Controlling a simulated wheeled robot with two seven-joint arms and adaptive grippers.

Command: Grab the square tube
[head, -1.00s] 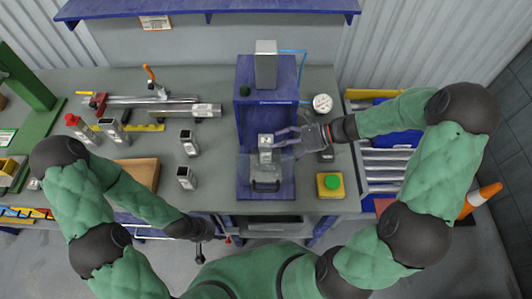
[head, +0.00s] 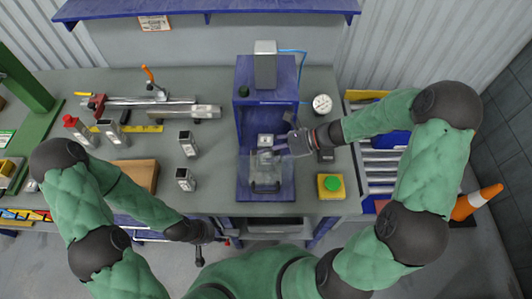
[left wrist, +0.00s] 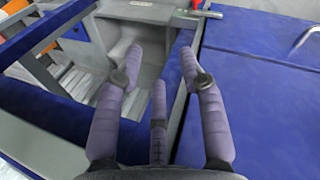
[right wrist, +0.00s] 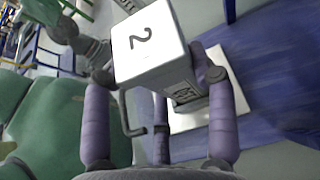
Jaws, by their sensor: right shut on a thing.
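A square tube, grey metal with a white end marked "2" (right wrist: 150,45), is between the fingers of my right gripper (right wrist: 163,85) in the right wrist view. My right gripper (head: 284,148) is shut on it at the blue press. In the head view this tube (head: 265,157) shows in front of the press's white plate (head: 265,140), partly behind a clear guard; I cannot tell whether it touches anything below. Other square tubes stand on the table at left (head: 187,143) (head: 185,180). My left gripper (left wrist: 160,75) is open and empty, low in front of the table.
The blue press (head: 243,125) has a clear guard with a black handle (head: 266,187). A green button on a yellow box (head: 331,186) stands at its right. A clamp fixture (head: 160,105) and a brown block (head: 138,174) are at left. Bare table lies between the tubes and the press.

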